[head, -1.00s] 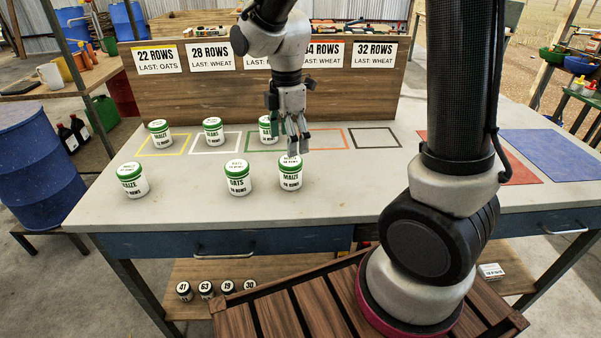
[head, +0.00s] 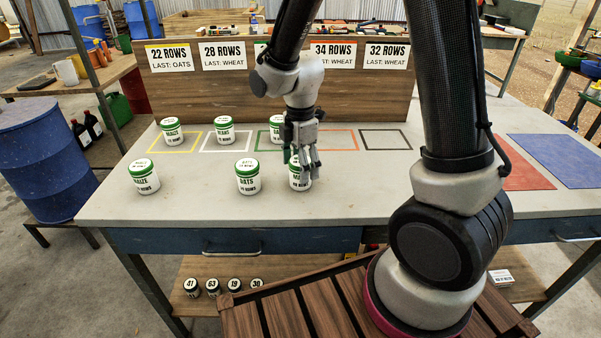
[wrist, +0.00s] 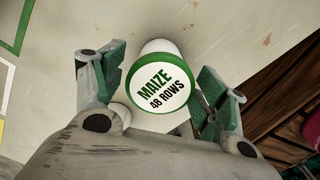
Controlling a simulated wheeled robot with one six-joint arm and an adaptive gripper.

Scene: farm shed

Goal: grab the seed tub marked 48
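The seed tub marked 48 (head: 297,182) is white with a green rim. It stands upright at the front of the bench, rightmost of the front tubs. In the wrist view its lid (wrist: 160,87) reads "MAIZE 48 ROWS". My gripper (head: 305,168) is at the tub's top and hides part of it. In the wrist view my gripper (wrist: 162,72) is open, one finger on each side of the lid. A gap shows on the left; on the right the finger is close to the rim, and I cannot tell if it touches.
An oats tub (head: 248,181) stands left of it, and a maize tub (head: 144,181) farther left. Behind, more tubs stand at the yellow (head: 172,131), white (head: 223,131) and green outlines (head: 277,128). The orange and black outlines (head: 385,139) are empty. A signboard (head: 200,99) closes the back.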

